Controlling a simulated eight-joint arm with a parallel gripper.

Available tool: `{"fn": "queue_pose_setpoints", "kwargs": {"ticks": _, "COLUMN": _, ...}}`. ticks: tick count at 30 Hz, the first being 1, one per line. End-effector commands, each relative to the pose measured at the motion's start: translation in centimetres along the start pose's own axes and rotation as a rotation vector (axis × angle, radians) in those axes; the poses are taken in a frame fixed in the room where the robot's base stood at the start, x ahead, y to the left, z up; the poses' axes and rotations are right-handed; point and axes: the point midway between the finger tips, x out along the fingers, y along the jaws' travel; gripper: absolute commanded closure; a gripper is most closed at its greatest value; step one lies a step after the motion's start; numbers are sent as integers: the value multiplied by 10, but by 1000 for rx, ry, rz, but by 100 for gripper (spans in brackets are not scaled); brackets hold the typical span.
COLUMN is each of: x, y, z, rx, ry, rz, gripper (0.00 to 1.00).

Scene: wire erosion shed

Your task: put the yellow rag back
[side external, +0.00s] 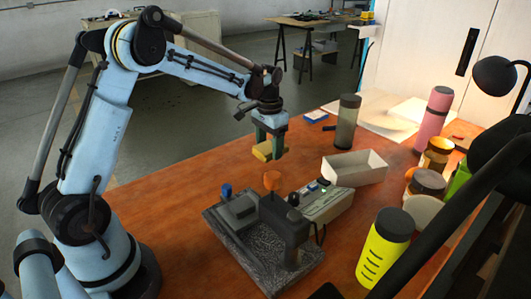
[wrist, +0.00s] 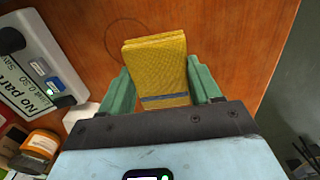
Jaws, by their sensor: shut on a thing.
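The yellow rag (side external: 262,151) is a folded, textured block with a grey stripe, seen up close in the wrist view (wrist: 155,70). My gripper (side external: 271,142) has green fingers and is shut on the rag, one finger at each side of it in the wrist view (wrist: 163,92). The rag is held above the orange-brown table (side external: 175,185), behind the dark machine block in the side view. A thin dark ring (wrist: 120,37) shows on the table, partly hidden by the rag; I cannot tell what it is.
A white open tray (side external: 355,172), grey bottle (side external: 347,122), pink bottle (side external: 434,118), yellow-green container (side external: 384,248) and jars stand right. The table left of my gripper is clear.

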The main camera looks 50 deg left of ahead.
Motion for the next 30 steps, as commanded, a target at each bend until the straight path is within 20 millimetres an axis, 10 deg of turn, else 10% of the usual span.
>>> {"fn": "queue_pose_setpoints", "kwargs": {"ticks": 27, "x": 50, "y": -11, "z": -3, "rx": 1, "ry": 0, "rz": 0, "gripper": 70}}
{"fn": "queue_pose_setpoints", "kwargs": {"ticks": 28, "x": 50, "y": -11, "z": -3, "rx": 1, "ry": 0, "rz": 0, "gripper": 34}}
{"fn": "queue_pose_setpoints", "kwargs": {"ticks": 30, "x": 50, "y": -11, "z": -3, "rx": 1, "ry": 0, "rz": 0, "gripper": 24}}
